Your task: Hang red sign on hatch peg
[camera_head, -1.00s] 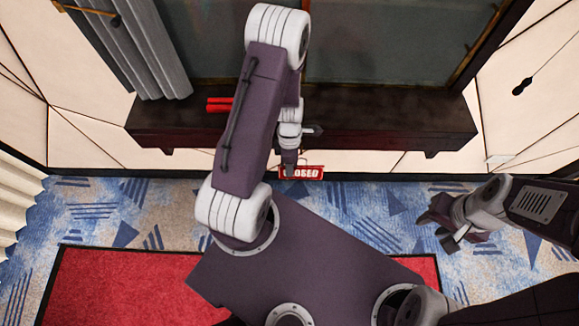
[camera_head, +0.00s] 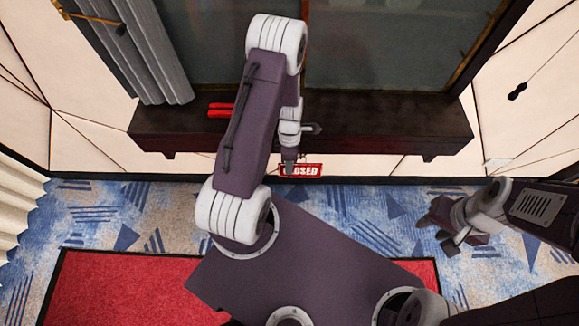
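The red sign (camera_head: 309,170), with white lettering reading CLOSED, is at the lower edge of the wall below the dark ledge. My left gripper (camera_head: 290,168) points down at its left part and covers some of the letters. The gripper appears shut on the sign, though the fingers are small and partly hidden. The hatch (camera_head: 390,50) is the wide dark glazed opening above the ledge. I cannot make out its peg. My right gripper (camera_head: 440,230) is away to the right, over the carpet, with its fingers apart and nothing between them.
The dark ledge (camera_head: 390,120) juts out below the hatch. Two red sticks (camera_head: 221,109) lie on its left part. A grey curtain (camera_head: 155,50) hangs at the left. A red mat (camera_head: 110,285) lies on the blue patterned carpet (camera_head: 100,215). A cord with a dark pull (camera_head: 517,91) hangs at the right.

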